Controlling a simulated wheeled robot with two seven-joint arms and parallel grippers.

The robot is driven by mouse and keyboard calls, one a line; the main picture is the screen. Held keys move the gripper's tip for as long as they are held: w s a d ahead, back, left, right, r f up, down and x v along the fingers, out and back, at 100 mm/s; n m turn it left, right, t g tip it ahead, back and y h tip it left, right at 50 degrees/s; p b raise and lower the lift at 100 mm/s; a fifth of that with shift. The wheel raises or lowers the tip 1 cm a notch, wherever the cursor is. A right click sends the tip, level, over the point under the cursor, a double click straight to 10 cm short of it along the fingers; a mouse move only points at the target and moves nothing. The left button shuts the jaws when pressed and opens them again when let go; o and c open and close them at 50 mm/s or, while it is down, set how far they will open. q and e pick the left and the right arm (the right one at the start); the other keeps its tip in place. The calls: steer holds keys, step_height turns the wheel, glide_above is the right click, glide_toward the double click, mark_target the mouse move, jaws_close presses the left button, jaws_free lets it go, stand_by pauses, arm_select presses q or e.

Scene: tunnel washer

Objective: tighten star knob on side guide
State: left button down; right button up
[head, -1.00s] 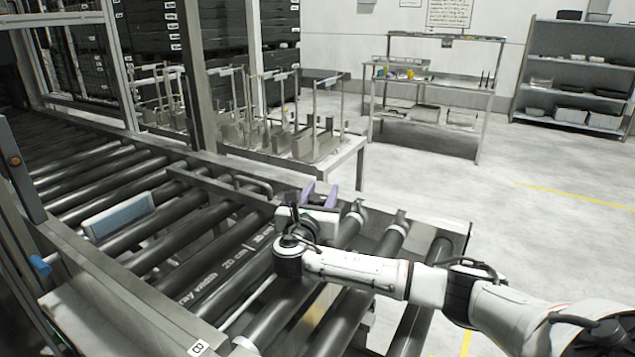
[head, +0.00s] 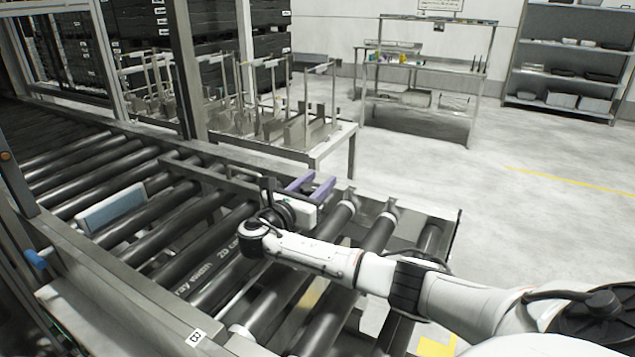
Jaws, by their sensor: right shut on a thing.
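My right gripper (head: 311,186), with purple fingers, is at the far side rail of the roller conveyor, by the right end of the side guide (head: 211,176). Its fingers point away from me, with a small gap between them. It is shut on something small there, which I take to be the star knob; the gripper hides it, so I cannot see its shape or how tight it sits. The side guide is a metal bar along the far edge of the rollers. My left gripper is out of view.
A blue handle (head: 36,259) is on the near frame. A metal table (head: 335,138) with upright fixtures stands just behind the conveyor. A workbench (head: 428,60) and shelves (head: 570,72) stand farther back, with open floor between.

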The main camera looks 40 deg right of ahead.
mark_target(304, 193)
steer(key=o, duration=1)
steer(key=shift+d+r, duration=0.1)
steer(key=shift+o, duration=0.2)
steer(key=shift+s+a+p, duration=0.1)
steer(key=shift+a+p, duration=0.25)
steer(key=shift+p, duration=0.05)
steer(key=p+v, duration=0.1)
steer(key=v, duration=0.1)
steer(key=shift+a, duration=0.4)
steer(key=v, duration=0.7)
steer(key=shift+s+d, duration=0.1)
steer(key=shift+s, duration=0.05)
